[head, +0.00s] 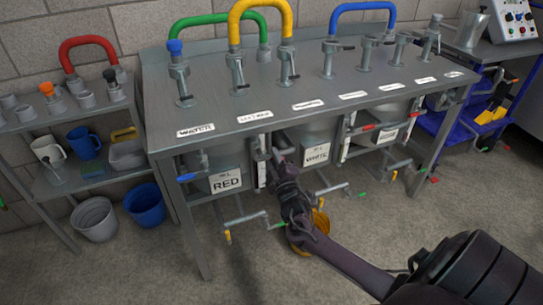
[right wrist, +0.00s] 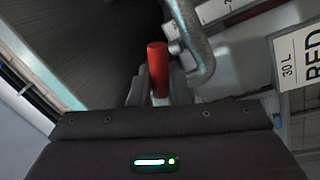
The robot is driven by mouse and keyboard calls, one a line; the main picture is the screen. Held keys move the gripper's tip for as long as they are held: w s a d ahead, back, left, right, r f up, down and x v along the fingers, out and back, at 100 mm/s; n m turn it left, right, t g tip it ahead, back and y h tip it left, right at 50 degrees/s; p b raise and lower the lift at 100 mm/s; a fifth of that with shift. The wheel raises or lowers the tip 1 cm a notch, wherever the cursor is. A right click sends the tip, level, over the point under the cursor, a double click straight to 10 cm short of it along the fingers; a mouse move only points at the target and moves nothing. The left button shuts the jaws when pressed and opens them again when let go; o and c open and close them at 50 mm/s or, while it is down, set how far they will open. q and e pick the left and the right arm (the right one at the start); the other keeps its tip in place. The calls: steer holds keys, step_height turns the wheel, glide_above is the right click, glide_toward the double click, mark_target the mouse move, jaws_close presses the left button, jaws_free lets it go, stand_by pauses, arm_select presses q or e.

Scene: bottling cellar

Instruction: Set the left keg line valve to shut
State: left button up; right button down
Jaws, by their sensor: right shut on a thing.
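My right gripper (head: 272,160) is under the front edge of the steel bench, between the signs RED (head: 226,181) and WHITE (head: 316,154). In the right wrist view, the gripper (right wrist: 158,92) is shut on a red valve handle (right wrist: 158,62), which points up in that picture. A bent grey pipe (right wrist: 197,45) runs close beside the handle. The sign reading 30 L RED (right wrist: 300,58) is to its right. In the head view the gripper hides this handle. The valve's set position cannot be told. My left gripper is not in view.
The steel bench (head: 215,118) carries several taps and coloured hoses. A blue handle (head: 188,177) is to the left under the bench and a red one (head: 371,127) to the right. Low pipes with small taps (head: 245,218) stick out below. Buckets (head: 145,205) stand at the left.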

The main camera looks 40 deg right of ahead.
steer(key=shift+d+r+n+p, duration=0.2)
steer(key=shift+r+n+p, duration=0.35)
steer(key=shift+n, duration=0.55)
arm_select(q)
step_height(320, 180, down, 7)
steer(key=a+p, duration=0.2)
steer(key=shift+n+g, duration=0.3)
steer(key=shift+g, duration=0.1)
arm_select(e)
steer(key=n, duration=0.2)
steer(key=r+n+y, duration=0.1)
steer(key=n, duration=0.1)
steer(key=shift+t+y, duration=0.3)
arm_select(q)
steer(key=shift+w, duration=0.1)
arm_select(e)
steer(key=shift+d, duration=0.1)
steer(key=c, duration=1.5)
jaws_free()
steer(key=shift+o, duration=0.2)
steer(key=shift+s, duration=0.1)
